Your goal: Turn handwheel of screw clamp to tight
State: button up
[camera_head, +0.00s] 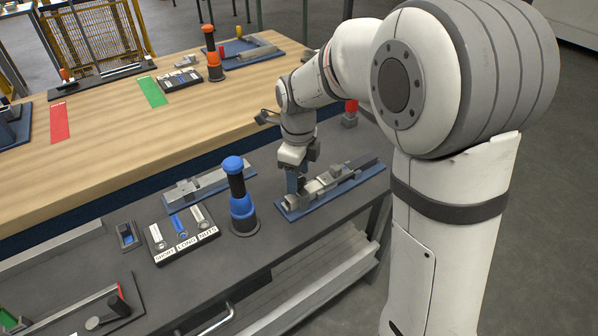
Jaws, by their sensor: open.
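A grey clamp-like fixture (336,180) lies on a blue base plate (374,170) on the dark bench, right of centre. I take it for the screw clamp, but its handwheel is too small or hidden to make out. My gripper (296,184) points down at the left end of this fixture. It is open, with its fingers at or just above the metal parts there. I cannot tell whether they touch anything. My wrist and the fingers partly cover that end.
A blue-and-black upright tool (239,198) stands close left of my gripper. Left of it is a labelled parts tray (182,236). Another fixture (196,187) lies behind. A red-topped block (350,113) stands behind my wrist. A wooden table (110,140) lies beyond.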

aim_at(301, 179)
notch_tip(301, 179, up, 8)
jog(key=shift+f, duration=0.1)
dwell(0.4)
jog(key=shift+s+d+n, duration=0.2)
jog(key=shift+d+n, duration=0.1)
jog(key=shift+d, duration=0.05)
jog(key=s+d+f+n+t, duration=0.1)
jog(key=s+d+n, duration=0.5)
jog(key=s+n, duration=0.3)
jog(key=s+d+n+t, duration=0.1)
jog(key=s+d+n, duration=0.6)
jog(key=n, duration=0.6)
jog(key=shift+s+d+f+t, duration=0.2)
jog(key=shift+s+f+t, duration=0.15)
jog(key=shift+s, duration=0.9)
